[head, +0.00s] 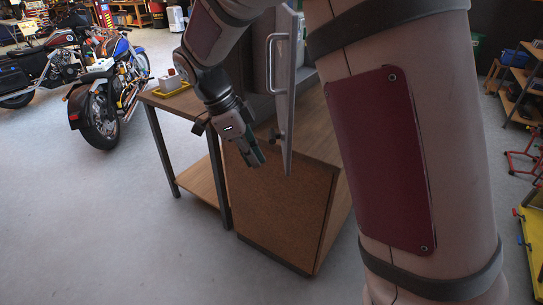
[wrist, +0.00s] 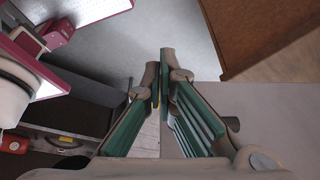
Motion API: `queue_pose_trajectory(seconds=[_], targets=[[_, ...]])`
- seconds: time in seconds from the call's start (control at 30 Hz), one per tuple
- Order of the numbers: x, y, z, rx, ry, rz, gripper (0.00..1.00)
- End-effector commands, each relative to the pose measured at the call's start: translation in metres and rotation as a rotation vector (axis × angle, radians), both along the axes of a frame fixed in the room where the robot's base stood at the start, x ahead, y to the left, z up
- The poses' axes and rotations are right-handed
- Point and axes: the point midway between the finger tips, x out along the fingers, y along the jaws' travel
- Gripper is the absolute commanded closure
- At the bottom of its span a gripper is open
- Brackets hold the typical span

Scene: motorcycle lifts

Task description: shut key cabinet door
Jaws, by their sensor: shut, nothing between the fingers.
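The key cabinet door (head: 291,90) stands open in the head view, a grey panel seen nearly edge-on with a small dark knob (head: 275,135) low on its left side. The grey key cabinet (head: 262,68) is behind it, mostly hidden by the door and my arm. My gripper (head: 257,160) points down just left of the door's lower part, its fingers shut and empty. In the wrist view the shut fingers (wrist: 160,92) meet in the middle. A plain grey panel at the lower right there appears to be the door. I cannot tell whether the gripper touches it.
A wooden cabinet (head: 275,208) stands below the door. A workbench (head: 190,108) with a yellow tray (head: 172,88) is to its left. Motorcycles (head: 105,100) stand at the far left. The floor at the front left is clear. My large arm link blocks the right side.

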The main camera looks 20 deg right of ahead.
Motion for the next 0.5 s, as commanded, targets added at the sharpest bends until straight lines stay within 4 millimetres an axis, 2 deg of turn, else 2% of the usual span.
queue_pose_trajectory(seconds=[0.2,0.5], targets=[[-0.011,-0.028,-0.002,0.0,0.0,-0.002,1.0],[-0.013,-0.039,-0.003,0.0,-0.001,0.0,1.0]])
